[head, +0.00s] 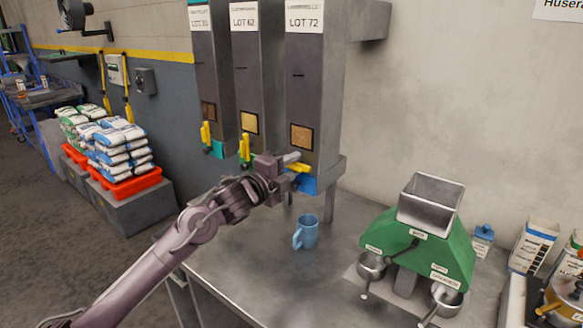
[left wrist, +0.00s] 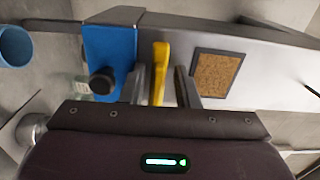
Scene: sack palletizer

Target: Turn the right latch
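The right latch is a yellow handle (head: 300,168) at the foot of the dispenser labelled LOT 72 (head: 313,85). It sits just above a blue spout (head: 308,184). My left gripper (head: 293,162) is at this handle. In the left wrist view the yellow handle (left wrist: 159,73) stands between the two fingers of my left gripper (left wrist: 164,85). The fingers are apart, with small gaps beside the handle, so the gripper looks open around it. My right gripper is not in view.
Two more dispensers, LOT 62 (head: 250,85) and another, stand to the left with yellow handles. A blue mug (head: 306,233) stands on the metal table (head: 235,275) below. A green grinder (head: 440,240) with metal cups stands at the right.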

